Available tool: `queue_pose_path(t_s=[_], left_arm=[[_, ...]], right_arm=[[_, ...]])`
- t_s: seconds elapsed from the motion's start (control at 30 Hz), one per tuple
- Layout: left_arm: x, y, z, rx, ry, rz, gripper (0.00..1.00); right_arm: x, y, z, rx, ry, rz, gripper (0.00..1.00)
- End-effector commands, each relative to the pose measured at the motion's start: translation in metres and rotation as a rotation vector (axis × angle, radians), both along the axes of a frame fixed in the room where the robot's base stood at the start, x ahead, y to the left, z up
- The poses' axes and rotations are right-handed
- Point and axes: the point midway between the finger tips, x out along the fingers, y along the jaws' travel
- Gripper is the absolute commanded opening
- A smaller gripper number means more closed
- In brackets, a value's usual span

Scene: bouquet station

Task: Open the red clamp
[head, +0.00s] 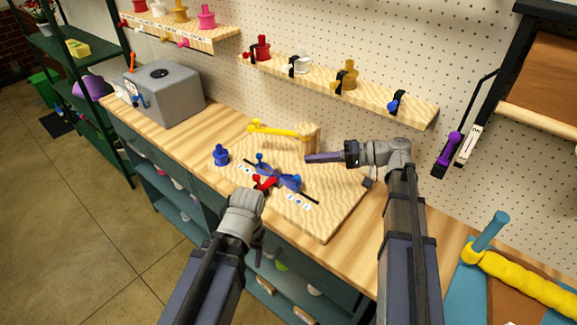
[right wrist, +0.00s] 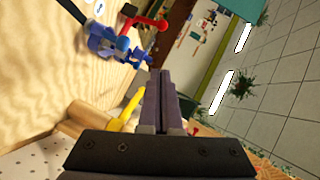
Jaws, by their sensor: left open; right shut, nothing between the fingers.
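The red clamp (head: 265,183) sits on the wooden board (head: 318,222), at a blue-purple bundle (head: 287,180) with blue knobs. In the right wrist view its red bar (right wrist: 150,22) with a round end stands out beside the bundle (right wrist: 105,42). My left gripper (head: 258,240) is open, just in front of the clamp at the board's near edge; its wrist hides most of it, and I see nothing held. My right gripper (head: 308,158) is shut and empty above the back of the board, apart from the clamp and pointing left. Its fingers (right wrist: 165,105) are together in the right wrist view.
A yellow lever clamp (head: 275,131) on a wooden block is behind the bundle. A blue knobbed piece (head: 221,155) stands to the left. A grey box (head: 163,92) is on the bench further left. A shelf (head: 335,88) with several clamps is on the pegboard.

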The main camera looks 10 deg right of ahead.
Motion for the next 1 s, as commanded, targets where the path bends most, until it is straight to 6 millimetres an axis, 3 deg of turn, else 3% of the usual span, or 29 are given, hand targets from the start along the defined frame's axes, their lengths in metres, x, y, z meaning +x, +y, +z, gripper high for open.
queue_pose_path(t_s=[0.5, 0.7, 1.0], left_arm=[[0.000, 0.000, -0.024, 0.000, 0.000, 0.000, 0.61], [0.000, 0.000, -0.034, 0.000, 0.000, 0.000, 0.61], [0.000, 0.000, -0.037, 0.000, 0.000, 0.000, 0.61]], right_arm=[[0.021, 0.093, -0.024, 0.000, 0.000, 0.004, 0.00], [0.005, 0.112, -0.034, -0.001, 0.001, 0.002, 0.00], [0.000, 0.121, -0.037, 0.000, 0.000, 0.000, 0.00]])
